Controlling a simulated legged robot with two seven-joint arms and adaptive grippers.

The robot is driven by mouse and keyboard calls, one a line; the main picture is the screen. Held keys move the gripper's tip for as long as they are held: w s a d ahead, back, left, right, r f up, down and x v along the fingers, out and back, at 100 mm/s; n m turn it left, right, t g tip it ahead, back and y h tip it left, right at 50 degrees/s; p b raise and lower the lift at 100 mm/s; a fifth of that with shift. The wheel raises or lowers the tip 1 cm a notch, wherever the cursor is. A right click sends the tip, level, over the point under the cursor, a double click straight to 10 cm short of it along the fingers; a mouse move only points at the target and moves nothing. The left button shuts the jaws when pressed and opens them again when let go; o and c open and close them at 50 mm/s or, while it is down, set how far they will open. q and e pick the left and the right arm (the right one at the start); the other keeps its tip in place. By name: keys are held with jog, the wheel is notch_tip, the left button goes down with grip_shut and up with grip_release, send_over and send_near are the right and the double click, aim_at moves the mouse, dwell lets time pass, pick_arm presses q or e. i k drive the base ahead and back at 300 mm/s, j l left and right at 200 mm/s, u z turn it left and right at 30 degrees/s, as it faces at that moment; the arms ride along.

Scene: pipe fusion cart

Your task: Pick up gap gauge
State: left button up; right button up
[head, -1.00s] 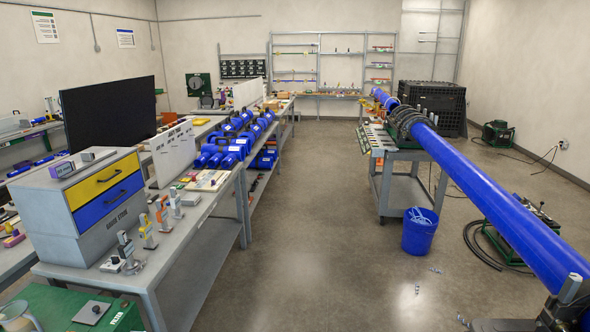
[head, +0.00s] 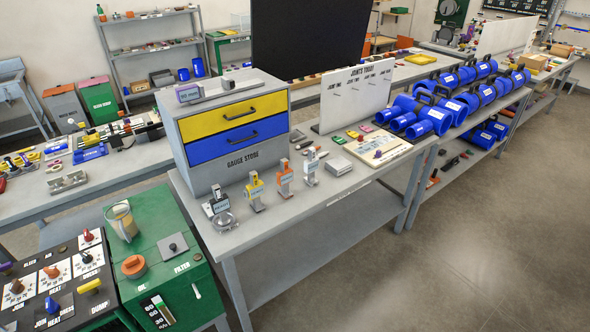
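Several small upright gauges stand in a row on the grey workbench (head: 335,205) in the head view. Each carries a small label too small to read, so I cannot tell which is the gap gauge. They stand in front of the grey gauge store cabinet (head: 205,172), whose yellow and blue drawers are shut. Neither of my grippers is in view.
A flat metal block (head: 339,166) and a cream board (head: 384,151) lie right of the gauges. Blue pipe fittings (head: 428,118) fill the bench beyond. Open floor (head: 490,235) lies at right.

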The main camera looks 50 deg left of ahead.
aim_at(284, 176)
jog(key=i+u, duration=0.45)
jog(key=i+l+u, duration=0.1)
jog(key=i+u, duration=0.3)
jog(key=i+l+u, duration=0.25)
jog(key=i+u, duration=0.2)
